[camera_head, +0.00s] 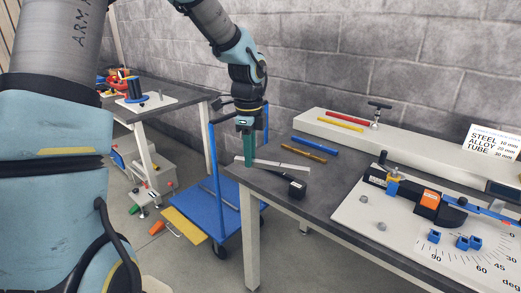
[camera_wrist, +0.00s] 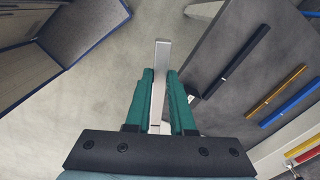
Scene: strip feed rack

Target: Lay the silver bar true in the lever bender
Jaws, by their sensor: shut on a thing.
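The silver bar (camera_wrist: 160,80) is gripped between the green fingers of my gripper (camera_wrist: 160,105) and sticks out beyond them in the wrist view. In the head view my gripper (camera_head: 248,160) is shut on it at the left corner of the dark table, and a pale end of the bar (camera_head: 239,158) shows beside the fingers. The fingers hide its gripped part. The lever bender (camera_head: 428,205) is on a white board at the right, well apart from the bar. It has an orange block, a blue lever and a printed angle scale.
Blue (camera_head: 315,144) and gold (camera_head: 303,151) bars lie on the dark table (camera_head: 330,185). Red (camera_head: 345,116) and yellow (camera_head: 340,124) bars lie on a white ledge. A blue trolley (camera_head: 222,200) stands below left.

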